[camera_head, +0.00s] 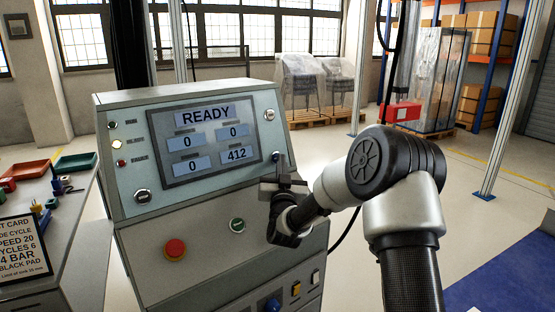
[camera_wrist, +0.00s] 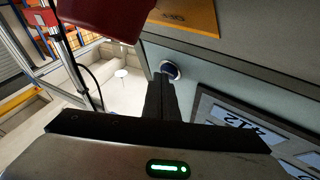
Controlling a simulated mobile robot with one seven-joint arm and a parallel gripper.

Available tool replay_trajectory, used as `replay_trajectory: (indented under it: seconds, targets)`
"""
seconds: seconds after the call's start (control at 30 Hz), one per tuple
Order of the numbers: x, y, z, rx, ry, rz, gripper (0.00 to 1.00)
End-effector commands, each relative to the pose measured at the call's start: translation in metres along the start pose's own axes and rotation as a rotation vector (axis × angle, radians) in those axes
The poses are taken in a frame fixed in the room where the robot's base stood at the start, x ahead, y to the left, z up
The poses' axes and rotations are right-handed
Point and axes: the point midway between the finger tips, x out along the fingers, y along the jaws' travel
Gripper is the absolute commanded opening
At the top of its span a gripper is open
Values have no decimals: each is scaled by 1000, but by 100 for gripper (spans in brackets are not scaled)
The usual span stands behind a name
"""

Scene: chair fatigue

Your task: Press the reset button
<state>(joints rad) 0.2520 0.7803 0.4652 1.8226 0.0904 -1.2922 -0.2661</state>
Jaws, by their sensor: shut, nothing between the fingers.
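The grey console (camera_head: 200,215) carries a screen (camera_head: 208,140) that reads READY, with values 0, 0, 0 and 412. A small round dark-blue button with a pale ring (camera_head: 276,156) sits right of the screen's lower corner; its label is not legible. It also shows in the wrist view (camera_wrist: 170,69). My gripper (camera_head: 281,168) is shut and empty, with its fingertips at this button. In the wrist view the fingertips (camera_wrist: 160,80) reach the button's lower left edge and partly overlap it. I cannot tell whether they touch it.
Other controls on the console are a red mushroom button (camera_head: 175,249), a green button (camera_head: 237,225), a knob (camera_head: 269,114) and a blue knob (camera_head: 272,304). A bench with a printed card (camera_head: 22,248) stands at left.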

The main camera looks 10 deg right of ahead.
Motion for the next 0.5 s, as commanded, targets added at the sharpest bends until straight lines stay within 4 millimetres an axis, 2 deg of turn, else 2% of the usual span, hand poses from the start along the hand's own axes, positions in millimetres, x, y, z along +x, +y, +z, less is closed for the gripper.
replay_trajectory:
  seconds: [0.5]
  targets:
    - [-10,7,-7,0,0,0,0]
